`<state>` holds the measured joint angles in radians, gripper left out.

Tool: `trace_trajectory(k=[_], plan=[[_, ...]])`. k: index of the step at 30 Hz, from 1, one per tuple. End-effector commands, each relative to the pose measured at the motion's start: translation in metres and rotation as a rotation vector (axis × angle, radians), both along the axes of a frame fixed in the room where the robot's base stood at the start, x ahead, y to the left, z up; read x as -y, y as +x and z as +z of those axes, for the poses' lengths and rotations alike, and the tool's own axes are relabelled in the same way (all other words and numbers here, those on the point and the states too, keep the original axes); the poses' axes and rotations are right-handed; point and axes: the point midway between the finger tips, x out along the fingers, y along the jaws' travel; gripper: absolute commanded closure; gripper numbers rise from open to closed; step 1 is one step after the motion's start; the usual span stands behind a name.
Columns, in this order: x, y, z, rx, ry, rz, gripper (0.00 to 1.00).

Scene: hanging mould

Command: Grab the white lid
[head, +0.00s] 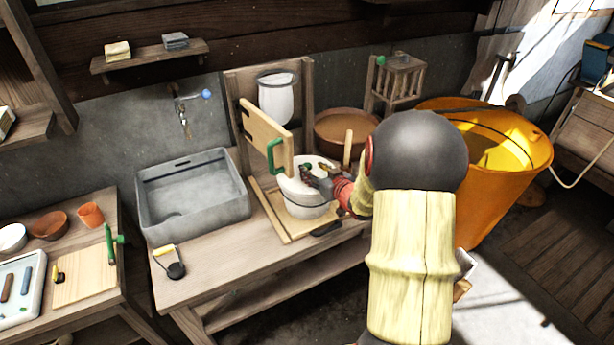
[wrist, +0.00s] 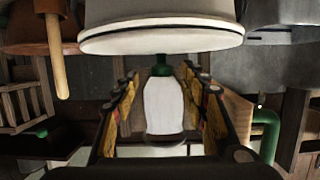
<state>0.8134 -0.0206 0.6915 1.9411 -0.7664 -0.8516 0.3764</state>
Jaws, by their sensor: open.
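The white lid (head: 290,188) sits on a pale pot (head: 304,210) on the wooden bench. In the wrist view, which looks upside down, the white lid (wrist: 160,40) shows as a broad pale disc with a dark edge line. Its green knob (wrist: 162,70) stands out from its face, around the gap between my fingertips. My gripper (head: 310,174) is over the lid in the head view and hides part of it. In the wrist view my gripper (wrist: 160,80) has its fingers apart, one on each side. I cannot tell whether they touch the knob.
A wooden board (head: 262,137) with a green handle stands upright close left of my gripper. A white hanging mould (head: 277,100) is behind. A brown bowl (head: 335,127) with a wooden handle stands behind right. A grey sink (head: 193,190) lies left; an orange tub (head: 500,170) stands right.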

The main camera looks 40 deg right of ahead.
Motion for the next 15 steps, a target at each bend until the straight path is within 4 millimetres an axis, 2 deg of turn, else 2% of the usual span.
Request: trace_trajectory(k=[9, 15], plan=[[0.007, 0.041, -0.011, -0.001, 0.000, 0.001, 0.56], [0.008, 0.043, -0.009, 0.000, -0.001, 0.000, 0.56]])
